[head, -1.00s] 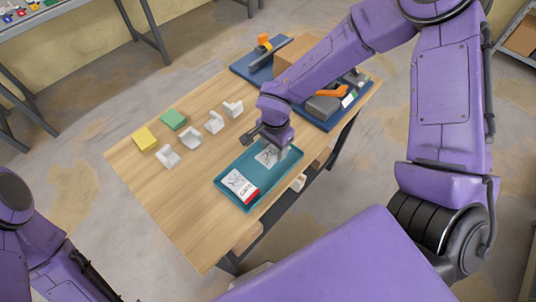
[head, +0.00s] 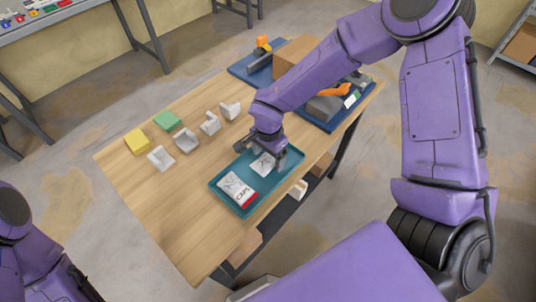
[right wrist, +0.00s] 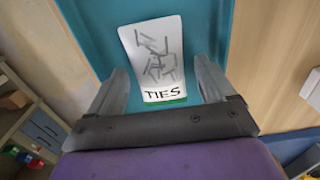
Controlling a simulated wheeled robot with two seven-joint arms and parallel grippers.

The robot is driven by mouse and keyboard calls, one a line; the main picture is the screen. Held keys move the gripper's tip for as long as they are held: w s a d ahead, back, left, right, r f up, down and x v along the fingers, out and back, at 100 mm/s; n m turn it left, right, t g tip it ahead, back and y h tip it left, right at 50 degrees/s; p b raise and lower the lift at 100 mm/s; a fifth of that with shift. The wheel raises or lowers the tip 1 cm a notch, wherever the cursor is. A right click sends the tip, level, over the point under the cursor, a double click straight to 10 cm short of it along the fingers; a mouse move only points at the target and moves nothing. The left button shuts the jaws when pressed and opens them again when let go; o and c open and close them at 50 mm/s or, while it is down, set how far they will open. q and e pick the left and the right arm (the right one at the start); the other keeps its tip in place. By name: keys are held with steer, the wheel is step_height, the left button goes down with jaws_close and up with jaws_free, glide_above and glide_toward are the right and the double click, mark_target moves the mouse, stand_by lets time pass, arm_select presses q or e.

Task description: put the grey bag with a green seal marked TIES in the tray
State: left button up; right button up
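The white-grey bag marked TIES (right wrist: 155,58), with a green seal along its lower edge, lies flat on the teal tray (right wrist: 100,22). In the head view this bag (head: 262,166) is in the upper part of the tray (head: 219,191), partly covered by my right gripper (head: 275,158). In the right wrist view my right gripper (right wrist: 160,78) is open, its two fingers apart on either side of the bag's seal end, with gaps to the bag. My left gripper is out of view; only part of the left arm shows.
Another bag, with a red seal (head: 237,188), lies in the tray's lower half. A yellow block (head: 137,141), a green block (head: 167,121) and several white brackets (head: 186,139) stand on the table. Blue trays with tools and a cardboard box (head: 291,56) are at the back.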

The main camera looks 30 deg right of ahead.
mark_target(269, 157)
step_height(269, 157, up, 12)
steer(key=shift+r, duration=0.2)
stand_by(0.4)
